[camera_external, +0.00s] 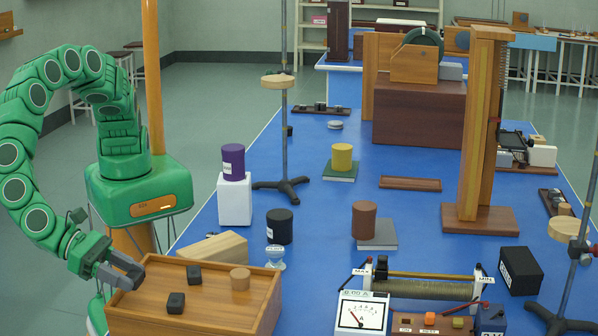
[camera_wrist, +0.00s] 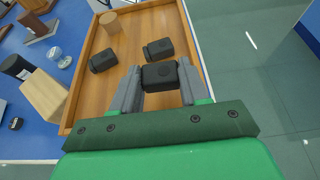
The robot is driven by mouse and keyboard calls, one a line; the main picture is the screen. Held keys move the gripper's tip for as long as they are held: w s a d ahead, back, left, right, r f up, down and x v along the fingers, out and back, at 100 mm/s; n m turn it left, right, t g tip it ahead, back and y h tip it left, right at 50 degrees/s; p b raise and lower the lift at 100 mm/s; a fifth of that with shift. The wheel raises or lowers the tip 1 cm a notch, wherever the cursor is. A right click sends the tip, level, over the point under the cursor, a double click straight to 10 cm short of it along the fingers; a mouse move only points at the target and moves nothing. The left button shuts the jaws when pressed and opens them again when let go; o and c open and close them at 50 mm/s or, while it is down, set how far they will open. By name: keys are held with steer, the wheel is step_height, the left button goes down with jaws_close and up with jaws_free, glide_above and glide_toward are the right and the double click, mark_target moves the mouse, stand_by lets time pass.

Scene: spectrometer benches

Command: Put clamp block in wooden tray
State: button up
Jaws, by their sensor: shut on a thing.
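My gripper (camera_wrist: 160,82) is shut on a small black clamp block (camera_wrist: 160,76), held between its fingertips in the wrist view. Two similar black blocks (camera_external: 176,303) (camera_external: 194,275) and a tan wooden cylinder (camera_external: 240,279) are in the tray.
A pale wooden block (camera_external: 213,249), a black cylinder (camera_external: 280,226) and a small glass piece (camera_external: 275,257) stand behind the tray. A meter (camera_external: 362,312) and a coil rheostat (camera_external: 430,288) are to its right. The blue bench (camera_external: 320,230) has clear room between objects.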

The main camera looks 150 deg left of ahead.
mark_target(141, 303)
steer(key=shift+w+f, duration=0.3)
steer(key=shift+f, duration=0.25)
steer(key=shift+s+d+f, duration=0.1)
steer(key=shift+f, duration=1.2)
steer(key=shift+f, duration=0.45)
steer(key=shift+f, duration=0.15)
steer(key=o, duration=0.7)
steer(key=shift+f, duration=0.1)
steer(key=shift+o, duration=0.7)
steer(key=shift+s+f, duration=0.1)
steer(key=shift+f, duration=0.1)
steer(key=shift+s+r, duration=0.1)
steer(key=shift+r, duration=0.45)
steer(key=r+v, duration=0.1)
steer(key=v, duration=1.1)
steer(key=shift+w, duration=0.25)
